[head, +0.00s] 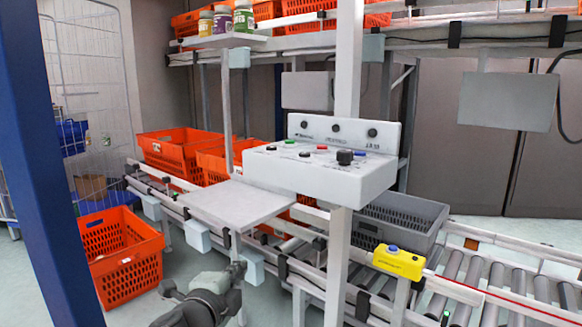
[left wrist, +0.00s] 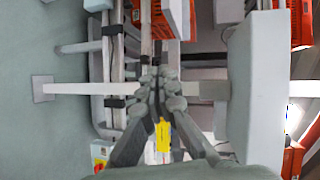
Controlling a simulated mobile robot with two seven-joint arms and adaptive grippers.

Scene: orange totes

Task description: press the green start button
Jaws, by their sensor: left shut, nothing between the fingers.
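The green start button (head: 289,142) is a small green cap at the back left on top of the white control box (head: 310,175) in the head view. Black, red and blue controls and a black knob share that top. My left gripper (head: 238,268) is shut and empty, below and left of the control box and apart from it. In the left wrist view my left gripper (left wrist: 160,82) has its fingers together. A large white block, probably the control box (left wrist: 262,90), is at the right there; the green button cannot be made out. My right gripper is not in view.
A white post (head: 338,255) carries the control box. A grey shelf plate (head: 226,200) is left of it, above my left gripper. A yellow box with a blue button (head: 398,262), a grey tote (head: 398,222) and a roller conveyor (head: 490,288) are to the right. An orange tote (head: 122,262) is on the floor.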

